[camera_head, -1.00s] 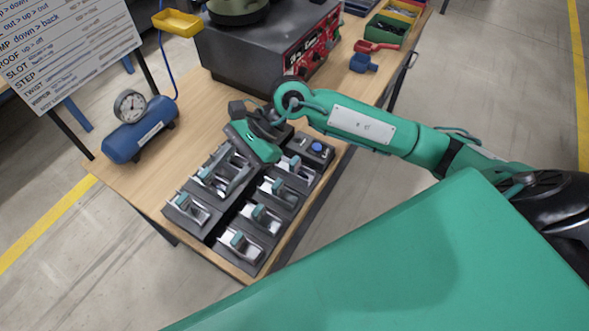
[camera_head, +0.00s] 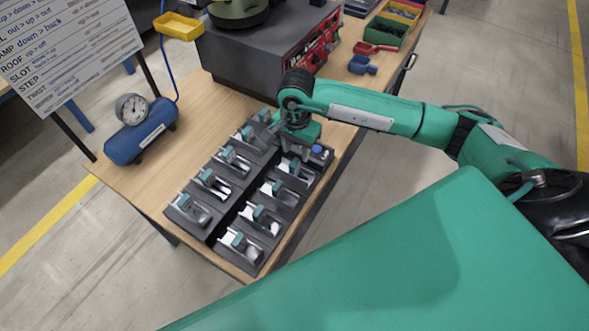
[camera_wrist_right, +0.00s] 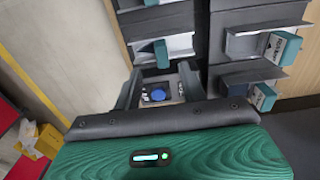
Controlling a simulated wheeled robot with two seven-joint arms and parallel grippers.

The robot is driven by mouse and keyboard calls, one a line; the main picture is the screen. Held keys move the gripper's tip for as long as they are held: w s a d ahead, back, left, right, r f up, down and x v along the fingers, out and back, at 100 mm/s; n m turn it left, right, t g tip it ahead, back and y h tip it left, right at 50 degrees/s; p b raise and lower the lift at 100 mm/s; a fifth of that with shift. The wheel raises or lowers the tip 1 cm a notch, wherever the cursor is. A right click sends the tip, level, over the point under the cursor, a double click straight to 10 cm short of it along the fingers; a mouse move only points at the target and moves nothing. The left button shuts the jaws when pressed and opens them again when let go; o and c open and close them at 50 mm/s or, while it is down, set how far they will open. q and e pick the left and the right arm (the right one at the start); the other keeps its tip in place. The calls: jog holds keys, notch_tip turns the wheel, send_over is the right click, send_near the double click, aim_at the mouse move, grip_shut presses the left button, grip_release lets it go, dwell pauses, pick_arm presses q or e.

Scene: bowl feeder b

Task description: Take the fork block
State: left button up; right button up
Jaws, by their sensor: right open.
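Two dark grey racks hold several metal fixtures with teal tabs; the left rack (camera_head: 211,239) and the right rack (camera_head: 244,268) stand side by side on the table. I cannot tell which piece is the fork block; tab lettering is too small to read surely. My right gripper (camera_head: 296,150) is over the far end of the right rack, pointing down. In the right wrist view its open fingers (camera_wrist_right: 161,85) stand on either side of a small grey unit with a blue button (camera_wrist_right: 158,95). Nothing is held. My left gripper is not in view.
A grey machine (camera_head: 240,65) with a red panel stands behind the racks. A blue tank with a gauge (camera_head: 140,135) is at the left, and bins (camera_head: 385,30) at the back right. The wooden table (camera_head: 160,170) is bare left of the racks.

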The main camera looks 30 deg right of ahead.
aim_at(295, 162)
jog(key=shift+f, duration=1)
jog(key=f+p, duration=0.2)
jog(key=f, duration=0.1)
jog(key=shift+w+a+f, duration=0.1)
jog(key=shift+a+f, duration=0.1)
jog(key=shift+f, duration=0.6)
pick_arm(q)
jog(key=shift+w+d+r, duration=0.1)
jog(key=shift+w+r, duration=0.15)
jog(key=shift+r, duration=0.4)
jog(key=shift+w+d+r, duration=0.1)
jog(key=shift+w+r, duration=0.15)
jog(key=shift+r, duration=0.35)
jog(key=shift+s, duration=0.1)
pick_arm(e)
grip_shut()
